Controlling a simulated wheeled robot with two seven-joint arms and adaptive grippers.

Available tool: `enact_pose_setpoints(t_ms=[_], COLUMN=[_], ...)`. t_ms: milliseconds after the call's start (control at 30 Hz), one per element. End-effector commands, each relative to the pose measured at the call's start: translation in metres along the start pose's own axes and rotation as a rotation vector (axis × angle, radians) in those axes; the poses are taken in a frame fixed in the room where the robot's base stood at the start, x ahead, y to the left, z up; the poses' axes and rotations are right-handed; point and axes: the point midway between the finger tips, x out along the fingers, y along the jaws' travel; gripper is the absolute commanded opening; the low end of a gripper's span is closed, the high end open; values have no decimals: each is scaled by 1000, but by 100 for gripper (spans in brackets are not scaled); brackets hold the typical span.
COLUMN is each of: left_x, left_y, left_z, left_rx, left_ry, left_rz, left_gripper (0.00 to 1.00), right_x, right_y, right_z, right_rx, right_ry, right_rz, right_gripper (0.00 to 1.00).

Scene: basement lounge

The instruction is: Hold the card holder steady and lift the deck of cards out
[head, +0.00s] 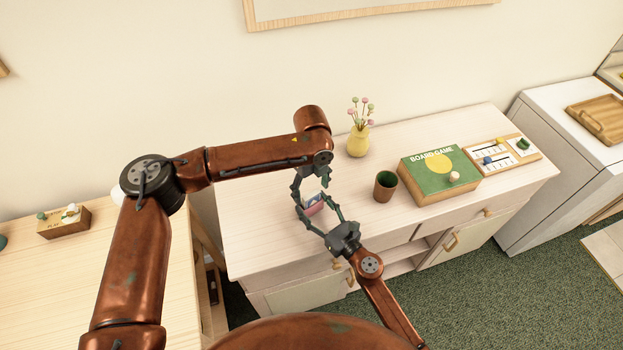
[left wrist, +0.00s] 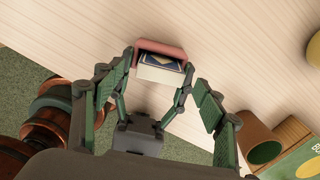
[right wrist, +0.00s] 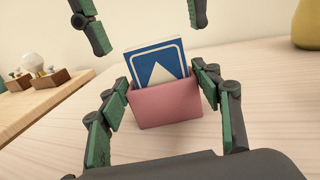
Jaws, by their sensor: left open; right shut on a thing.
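The pink card holder (head: 315,209) stands upright on the pale wooden cabinet; it also shows in the left wrist view (left wrist: 160,47) and the right wrist view (right wrist: 168,104). A blue and white deck of cards (right wrist: 155,64) sits in it, its upper part sticking out above the rim. The deck shows from above in the left wrist view (left wrist: 160,63). My right gripper (head: 315,206) is shut on the card holder, one finger on each side. My left gripper (head: 311,183) is open and empty above the deck, its fingertips (right wrist: 142,32) apart on either side and not touching it.
The cabinet top left of the holder is clear.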

Motion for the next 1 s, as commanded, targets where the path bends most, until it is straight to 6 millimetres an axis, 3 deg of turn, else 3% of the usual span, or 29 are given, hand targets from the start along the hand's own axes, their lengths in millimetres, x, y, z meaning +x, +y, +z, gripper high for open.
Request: enact_pose_setpoints(t_ms=[233, 600, 1000], left_x=[28, 33, 33], left_y=[0, 0, 0], left_z=[0, 0, 0], left_rx=[0, 0, 0], left_ry=[0, 0, 0], left_rz=[0, -1, 0], left_gripper=[65, 65, 38], right_x=[0, 0, 0], right_y=[0, 0, 0], right_z=[-1, -1, -1], right_rx=[0, 0, 0], right_ry=[1, 1, 1], right_rz=[-1, 0, 0], right_gripper=[35, 35, 35])
